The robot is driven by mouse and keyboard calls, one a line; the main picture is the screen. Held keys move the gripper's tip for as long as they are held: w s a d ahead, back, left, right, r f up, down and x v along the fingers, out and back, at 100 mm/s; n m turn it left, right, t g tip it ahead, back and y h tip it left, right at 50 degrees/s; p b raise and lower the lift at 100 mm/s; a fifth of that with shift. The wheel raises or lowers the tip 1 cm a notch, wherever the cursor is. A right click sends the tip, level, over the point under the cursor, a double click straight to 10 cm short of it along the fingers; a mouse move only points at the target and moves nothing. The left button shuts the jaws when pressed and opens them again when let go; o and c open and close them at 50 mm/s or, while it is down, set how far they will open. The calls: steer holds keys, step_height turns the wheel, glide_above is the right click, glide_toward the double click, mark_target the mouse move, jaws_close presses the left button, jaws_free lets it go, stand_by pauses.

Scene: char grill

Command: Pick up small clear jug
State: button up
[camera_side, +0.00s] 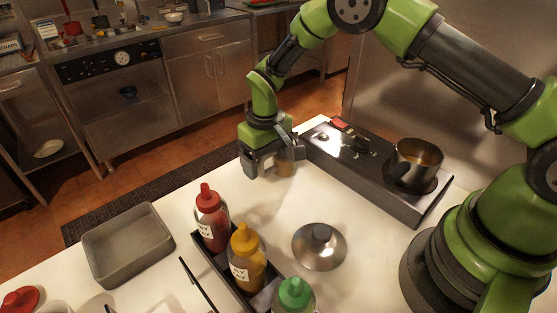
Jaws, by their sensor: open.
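My gripper (273,164) is low over the white table, near its far edge, with its jaws open. A small see-through vessel with a brownish tint (286,169), which looks like the small clear jug, stands on the table right at the jaws. My gripper hides part of it, including its rim. I cannot tell whether the fingers touch it or whether it is fully between them.
A dark burner unit (425,212) with a metal pot (414,160) stands to the right. A black caddy (232,277) holds red (211,221), yellow (246,262) and green bottles (294,296). A metal lid (319,247) and a grey tray (128,244) lie nearby. Bare table (215,172) is left of the gripper.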

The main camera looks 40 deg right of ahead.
steer(key=shift+c, duration=0.5)
steer(key=c, duration=0.9)
step_height(320, 180, up, 10)
steer(key=shift+d+f, duration=0.1)
steer(key=shift+f, duration=0.15)
steer(key=s+d+r, duration=0.4)
steer(key=s+d, duration=0.2)
steer(key=s, duration=0.5)
steer(key=shift+d+r, duration=0.15)
steer(key=shift+r, duration=0.05)
steer(key=shift+s, duration=0.2)
